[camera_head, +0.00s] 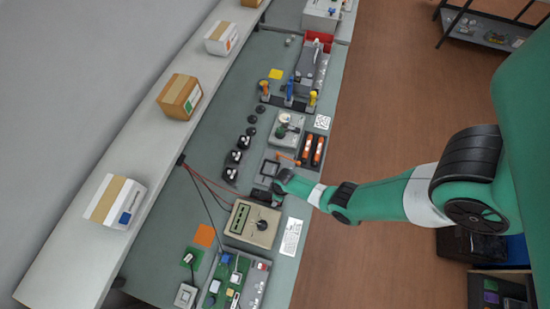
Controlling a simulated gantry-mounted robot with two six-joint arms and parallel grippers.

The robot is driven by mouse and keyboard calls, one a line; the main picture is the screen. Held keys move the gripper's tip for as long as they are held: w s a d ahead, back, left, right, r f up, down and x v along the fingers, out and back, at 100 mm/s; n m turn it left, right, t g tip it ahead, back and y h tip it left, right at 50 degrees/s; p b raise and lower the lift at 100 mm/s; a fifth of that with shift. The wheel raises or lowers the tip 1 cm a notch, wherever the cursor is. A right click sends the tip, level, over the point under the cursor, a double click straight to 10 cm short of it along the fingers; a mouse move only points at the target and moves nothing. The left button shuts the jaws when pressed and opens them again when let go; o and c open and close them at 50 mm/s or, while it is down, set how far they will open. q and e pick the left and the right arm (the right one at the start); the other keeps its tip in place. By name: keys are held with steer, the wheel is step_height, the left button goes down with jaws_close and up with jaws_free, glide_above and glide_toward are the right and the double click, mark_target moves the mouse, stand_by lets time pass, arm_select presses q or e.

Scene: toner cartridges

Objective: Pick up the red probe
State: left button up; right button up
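A beige meter box (252,223) with a dark green display sits on the grey bench. Thin red leads (209,180) run from the bench's left edge towards the meter, close to a dark lead. I cannot make out the red probe's body; it may be hidden near my gripper. My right gripper (262,196), dark and small, is low over the bench at the meter's upper edge. Its fingers are too small to tell open from shut or whether they hold anything. My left gripper is not in view.
Two orange-red cylinders (312,150) lie in a dark holder above my forearm. Several black parts (237,157) stand left of it. A green circuit board (230,281) lies below the meter. Boxes stand on the white shelf (146,142). Free floor (372,110) lies right of the bench.

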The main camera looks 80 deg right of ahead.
jaws_close()
stand_by(0.3)
stand_by(0.3)
